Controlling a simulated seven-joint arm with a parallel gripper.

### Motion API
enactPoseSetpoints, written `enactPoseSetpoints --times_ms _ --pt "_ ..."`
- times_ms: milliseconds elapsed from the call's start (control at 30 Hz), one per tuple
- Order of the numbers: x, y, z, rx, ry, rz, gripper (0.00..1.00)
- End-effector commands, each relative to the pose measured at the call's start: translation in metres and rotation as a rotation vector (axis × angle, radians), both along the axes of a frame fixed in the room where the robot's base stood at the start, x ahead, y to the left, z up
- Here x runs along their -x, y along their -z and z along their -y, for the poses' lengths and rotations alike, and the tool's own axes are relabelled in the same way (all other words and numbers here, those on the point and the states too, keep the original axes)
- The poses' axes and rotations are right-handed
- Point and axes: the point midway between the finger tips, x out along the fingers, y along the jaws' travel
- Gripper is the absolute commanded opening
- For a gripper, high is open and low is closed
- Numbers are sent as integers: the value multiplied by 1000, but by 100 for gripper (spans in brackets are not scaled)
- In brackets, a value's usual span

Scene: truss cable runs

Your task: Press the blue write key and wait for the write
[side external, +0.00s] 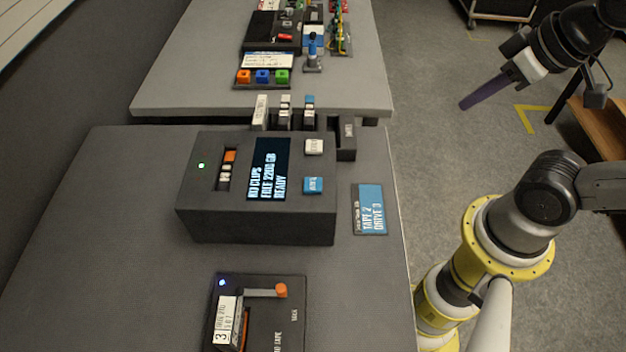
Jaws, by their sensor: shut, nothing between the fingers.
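The blue key (313,185) sits on the top face of a dark grey box unit (255,222), right of its screen, with pale lettering too small to read. A white key (314,146) sits behind it. The screen (269,169) is lit with sideways text that seems to read "NO CLIPS", "FREE 2200 GB", "READY". A small green light glows on the unit's left side. My gripper (464,103) is at the upper right, its purple fingers shut and empty. It is over the floor, beyond the table's right edge and well apart from the blue key.
A blue card (368,208) reading "TAPE 2 DRIVE 3" lies right of the unit. A tape drive (262,318) with an orange-tipped lever stands in front. Several small cartridges stand behind the unit. A rear table (175,85) holds coloured blocks and a blue-topped lever. The air between gripper and unit looks clear.

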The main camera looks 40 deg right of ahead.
Motion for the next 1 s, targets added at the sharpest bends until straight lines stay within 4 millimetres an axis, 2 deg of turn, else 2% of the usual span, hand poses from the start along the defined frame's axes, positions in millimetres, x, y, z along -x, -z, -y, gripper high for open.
enactPoseSetpoints --times_ms 800,933,1000 --pt "0 0 0 3 -5 0 0" --pt "-4 -2 2 46 -64 18 0" --pt "-11 -9 10 131 -139 53 0"
